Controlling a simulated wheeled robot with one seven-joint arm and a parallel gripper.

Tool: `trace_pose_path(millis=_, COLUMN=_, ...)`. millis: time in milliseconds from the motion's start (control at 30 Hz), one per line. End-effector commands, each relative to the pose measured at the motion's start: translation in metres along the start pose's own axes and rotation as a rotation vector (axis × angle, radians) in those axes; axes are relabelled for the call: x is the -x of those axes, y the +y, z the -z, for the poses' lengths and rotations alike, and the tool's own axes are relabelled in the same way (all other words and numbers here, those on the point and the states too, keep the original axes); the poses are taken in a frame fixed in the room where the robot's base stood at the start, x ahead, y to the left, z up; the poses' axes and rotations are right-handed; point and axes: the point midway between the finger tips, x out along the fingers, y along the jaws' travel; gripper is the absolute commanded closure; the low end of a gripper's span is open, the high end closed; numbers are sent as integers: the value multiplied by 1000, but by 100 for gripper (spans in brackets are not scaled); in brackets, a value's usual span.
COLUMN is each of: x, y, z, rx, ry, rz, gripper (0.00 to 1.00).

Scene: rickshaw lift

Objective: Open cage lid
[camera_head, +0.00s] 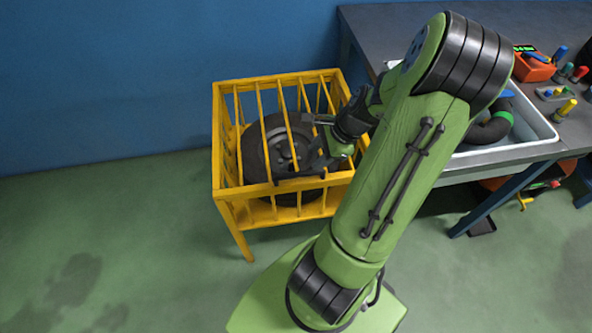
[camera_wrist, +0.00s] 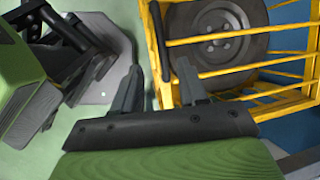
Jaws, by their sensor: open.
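The yellow barred cage (camera_head: 228,190) stands on the floor left of the workbench, with a dark wheel (camera_head: 262,150) inside it. Its barred top (camera_head: 262,84) lies level across the cage, so the lid looks closed. My gripper (camera_head: 316,140) is open over the right front part of the cage top. In the wrist view my gripper (camera_wrist: 158,75) has its fingers apart beside the cage's edge bar (camera_wrist: 158,45). I cannot tell whether they touch it.
The grey workbench (camera_head: 385,25) stands to the right with a white tray (camera_head: 540,140) holding a dark curved part. An orange box (camera_head: 533,68) and small tools lie on it. A blue wall (camera_head: 110,80) is close behind the cage. The green floor (camera_head: 120,230) at left is clear.

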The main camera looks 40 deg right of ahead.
Motion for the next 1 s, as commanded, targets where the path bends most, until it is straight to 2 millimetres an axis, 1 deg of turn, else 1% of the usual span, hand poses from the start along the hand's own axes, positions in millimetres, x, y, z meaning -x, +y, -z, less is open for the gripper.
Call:
trace_pose_path(millis=33, x=-19, y=2, z=1, rx=2, ry=-4, rz=-5, gripper=58)
trace_pose_path(millis=200, x=-62, y=2, z=1, rx=3, ry=-4, rz=-4, gripper=58)
trace_pose_path(millis=300, x=-84, y=2, z=1, rx=3, ry=-3, rz=-4, gripper=58)
trace_pose_path(millis=400, x=-98, y=1, z=1, rx=3, ry=-2, rz=-3, gripper=58)
trace_pose_path(millis=533, x=-106, y=1, z=0, rx=3, ry=0, rz=-2, gripper=58)
trace_pose_path(millis=767, x=-106, y=0, z=0, rx=3, ry=1, rz=-1, gripper=58)
trace_pose_path(millis=867, x=-106, y=0, z=0, rx=3, ry=1, rz=-1, gripper=72)
trace_pose_path(millis=1000, x=-106, y=0, z=0, rx=3, ry=1, rz=-1, gripper=93)
